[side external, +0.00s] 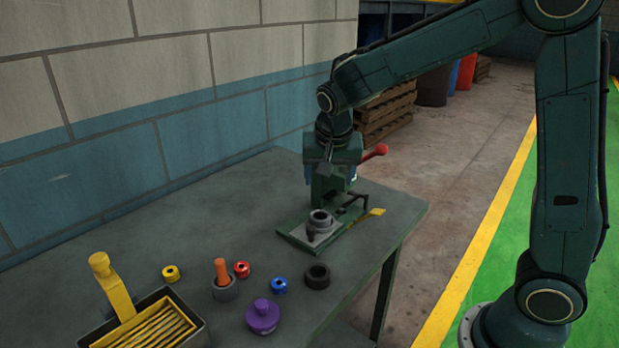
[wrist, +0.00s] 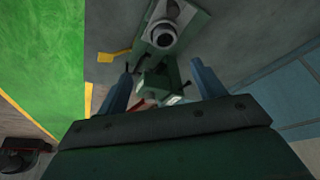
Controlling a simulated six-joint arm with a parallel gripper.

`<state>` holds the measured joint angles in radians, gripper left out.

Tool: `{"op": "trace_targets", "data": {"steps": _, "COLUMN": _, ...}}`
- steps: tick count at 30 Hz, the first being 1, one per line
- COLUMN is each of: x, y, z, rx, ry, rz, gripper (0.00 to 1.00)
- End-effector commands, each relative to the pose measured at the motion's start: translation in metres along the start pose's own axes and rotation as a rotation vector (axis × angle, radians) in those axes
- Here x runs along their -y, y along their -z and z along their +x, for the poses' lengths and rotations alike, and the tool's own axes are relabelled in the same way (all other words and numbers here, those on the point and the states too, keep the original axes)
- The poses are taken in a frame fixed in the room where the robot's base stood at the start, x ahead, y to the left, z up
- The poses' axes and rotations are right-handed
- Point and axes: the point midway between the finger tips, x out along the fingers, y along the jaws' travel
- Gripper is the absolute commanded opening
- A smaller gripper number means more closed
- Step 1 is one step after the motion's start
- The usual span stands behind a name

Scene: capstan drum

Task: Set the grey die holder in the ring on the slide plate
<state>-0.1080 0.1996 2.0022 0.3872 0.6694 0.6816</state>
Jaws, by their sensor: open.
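A grey die holder (side external: 320,217), a short cylinder with a dark bore, stands upright on the green slide plate (side external: 294,236). The holder also shows in the wrist view (wrist: 162,35), on the plate (wrist: 190,24). My gripper (side external: 330,178) is open and apart from the holder, behind and above it. In the wrist view its blue fingers (wrist: 160,85) are spread with nothing gripped; the fixture's green block shows beyond the gap.
The green block (side external: 325,184) and red handle (side external: 376,151) are close to my gripper. A yellow pointer (side external: 372,214) lies beside the plate. A dark ring (side external: 317,276), purple knob (side external: 262,316), small coloured rings, an orange-plugged cup (side external: 224,287) and a tray (side external: 198,334) stand in front.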

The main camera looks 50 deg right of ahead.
Motion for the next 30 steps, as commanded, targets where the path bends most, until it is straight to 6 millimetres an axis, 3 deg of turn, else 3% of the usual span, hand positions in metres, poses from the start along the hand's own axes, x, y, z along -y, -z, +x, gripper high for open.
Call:
{"op": "trace_targets", "data": {"steps": 6, "x": -0.028, "y": -0.014, "z": -0.044, "rx": 0.009, "ry": 0.075, "rz": -0.12, "gripper": 0.68}}
{"op": "trace_targets", "data": {"steps": 15, "x": -0.071, "y": -0.048, "z": -0.093, "rx": 0.002, "ry": 0.177, "rz": -0.321, "gripper": 0.68}}
{"op": "trace_targets", "data": {"steps": 24, "x": -0.114, "y": -0.09, "z": -0.125, "rx": -0.034, "ry": 0.268, "rz": -0.532, "gripper": 0.68}}
{"op": "trace_targets", "data": {"steps": 30, "x": -0.138, "y": -0.12, "z": -0.137, "rx": -0.071, "ry": 0.318, "rz": -0.669, "gripper": 0.68}}
